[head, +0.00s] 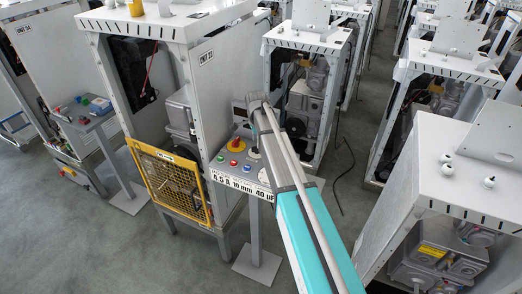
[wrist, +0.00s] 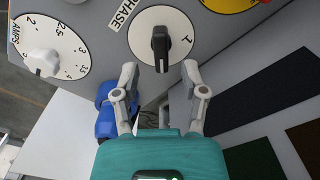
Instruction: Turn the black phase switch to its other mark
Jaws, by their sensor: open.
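The black phase switch (wrist: 160,50) is a bar-shaped knob on a round white dial (wrist: 142,40), beside the printed word PHASE. Its bar lies roughly upright in the wrist view. A mark like a 1 shows at the dial's right; no second mark is clear. My gripper (wrist: 160,70) is open, with one finger on each side of the switch's near end and gaps between them. I cannot tell how far the fingertips are from the panel. In the head view my arm covers part of the control panel (head: 226,181).
A white knob on the AMPS dial (wrist: 42,64) is to the left. A red-and-yellow control (wrist: 240,4) is at the upper right. A yellow mesh guard (head: 150,160) stands left of the panel, with white cabinets around.

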